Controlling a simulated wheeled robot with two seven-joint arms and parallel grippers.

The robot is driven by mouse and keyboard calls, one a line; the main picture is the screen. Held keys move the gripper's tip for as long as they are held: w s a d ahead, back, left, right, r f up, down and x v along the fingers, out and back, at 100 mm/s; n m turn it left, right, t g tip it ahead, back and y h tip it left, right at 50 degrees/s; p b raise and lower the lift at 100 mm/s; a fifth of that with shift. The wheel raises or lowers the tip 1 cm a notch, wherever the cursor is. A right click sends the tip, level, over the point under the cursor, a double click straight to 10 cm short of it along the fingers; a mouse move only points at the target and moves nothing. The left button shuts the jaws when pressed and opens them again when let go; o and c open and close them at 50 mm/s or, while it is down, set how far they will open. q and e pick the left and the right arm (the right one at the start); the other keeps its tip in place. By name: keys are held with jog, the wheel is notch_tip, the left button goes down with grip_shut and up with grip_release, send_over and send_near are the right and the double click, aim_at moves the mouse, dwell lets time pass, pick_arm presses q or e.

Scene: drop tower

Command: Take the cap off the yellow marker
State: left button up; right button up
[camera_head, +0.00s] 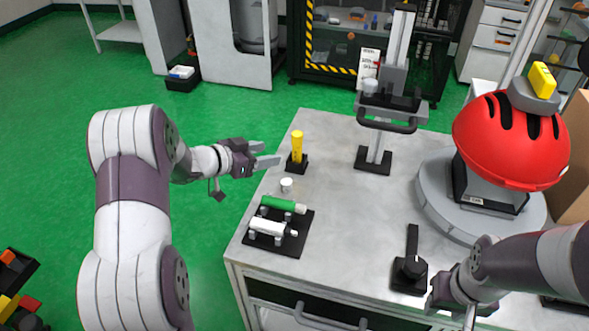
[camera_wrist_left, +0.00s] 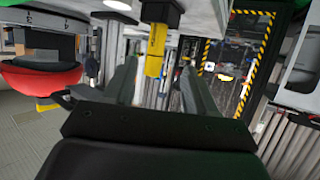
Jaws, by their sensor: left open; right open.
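The yellow marker (camera_head: 297,147) stands upright in a small black holder (camera_head: 297,165) near the left edge of the metal table. In the left wrist view the marker (camera_wrist_left: 155,50) appears upside down between my open fingers, beyond them. My left gripper (camera_head: 267,155) is open and empty, just left of the marker and apart from it. My right gripper (camera_head: 452,305) is low at the table's front right, beside a black device; its fingers are mostly hidden in the head view.
A small white cylinder (camera_head: 286,185) stands in front of the marker. A black rack (camera_head: 292,243) holds a green marker (camera_head: 283,204) and a white marker (camera_head: 266,226). A press-like stand (camera_head: 372,158) is behind to the right.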

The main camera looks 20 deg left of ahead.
aim_at(294, 152)
pick_arm(q)
jog(key=x, duration=0.6)
jog(key=shift+w+d+f+b, duration=0.15)
jog(key=shift+w+b, duration=0.1)
jog(key=shift+b, duration=0.15)
jog(key=b+x, duration=0.1)
jog(key=x, duration=0.3)
jog(key=shift+s+d+f, duration=0.15)
jog(key=shift+d, duration=0.05)
jog(key=shift+w+d+f, duration=0.15)
jog(key=shift+w, duration=0.15)
jog(key=c, duration=1)
